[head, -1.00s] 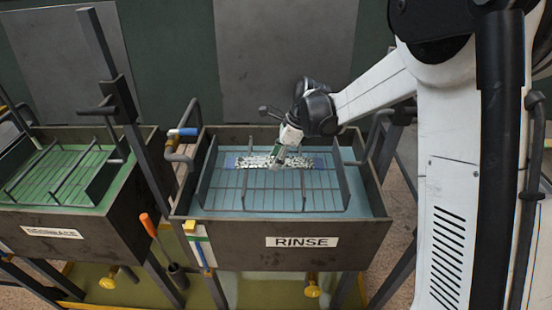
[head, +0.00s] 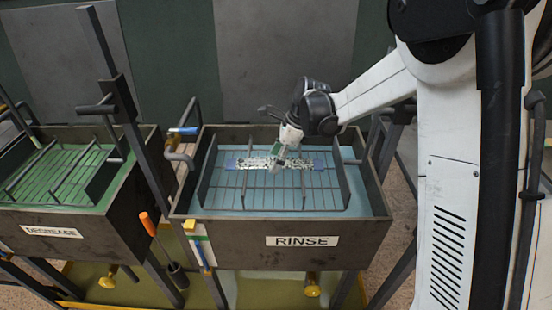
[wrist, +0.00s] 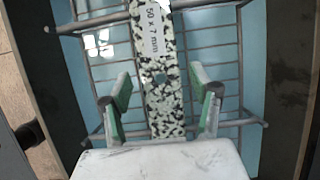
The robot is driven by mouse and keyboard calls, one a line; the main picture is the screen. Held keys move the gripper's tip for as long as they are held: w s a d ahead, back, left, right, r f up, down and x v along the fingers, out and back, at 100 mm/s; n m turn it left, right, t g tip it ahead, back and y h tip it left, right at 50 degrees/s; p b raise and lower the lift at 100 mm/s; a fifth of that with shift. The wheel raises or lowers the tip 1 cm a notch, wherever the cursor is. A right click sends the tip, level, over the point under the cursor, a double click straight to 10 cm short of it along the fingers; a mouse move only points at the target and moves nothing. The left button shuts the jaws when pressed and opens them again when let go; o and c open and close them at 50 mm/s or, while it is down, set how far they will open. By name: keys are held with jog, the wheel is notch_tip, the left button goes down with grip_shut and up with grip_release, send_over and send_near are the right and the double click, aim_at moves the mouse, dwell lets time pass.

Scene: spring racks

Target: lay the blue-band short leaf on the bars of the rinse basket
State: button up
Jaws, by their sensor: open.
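The short leaf (head: 252,163) is a flat strip speckled black and white, with blue at its ends. It lies across the bars of the rinse basket (head: 199,190), roughly level, from left to right in the head view. In the wrist view the leaf (wrist: 164,98) runs lengthwise between my fingers, with a "50 x 7 mm" label and a small centre hole. My gripper (wrist: 160,100) is open, one green-lined finger on each side of the leaf, with gaps to it. In the head view my gripper (head: 277,162) is over the leaf's middle and hides part of it.
The basket sits in the dark RINSE tank (head: 250,258) with pale blue liquid. A second tank (head: 55,232) with green liquid and its own basket stands to the left. A dark upright post (head: 118,90) rises between them.

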jog(key=v, duration=1.2)
jog(key=shift+r, duration=0.25)
jog(key=s+d+r+n+t+h, duration=0.1)
jog(key=s+d+r+n+t, duration=0.1)
jog(key=s+d+r+n, duration=0.35)
jog(key=s+d+r+n+t+h, duration=0.1)
jog(key=s+d+r+n, duration=0.1)
jog(key=s, duration=0.7)
jog(key=s+d+f+n+t+h, duration=0.1)
jog(key=s+d+n+t, duration=0.1)
jog(key=s+n, duration=0.3)
jog(key=s+d+f+n+t+h, duration=0.1)
jog(key=s+d+n, duration=0.4)
jog(key=s, duration=0.5)
jog(key=shift+f+n+t, duration=0.35)
jog(key=shift+f+t, duration=0.05)
jog(key=shift+t, duration=0.2)
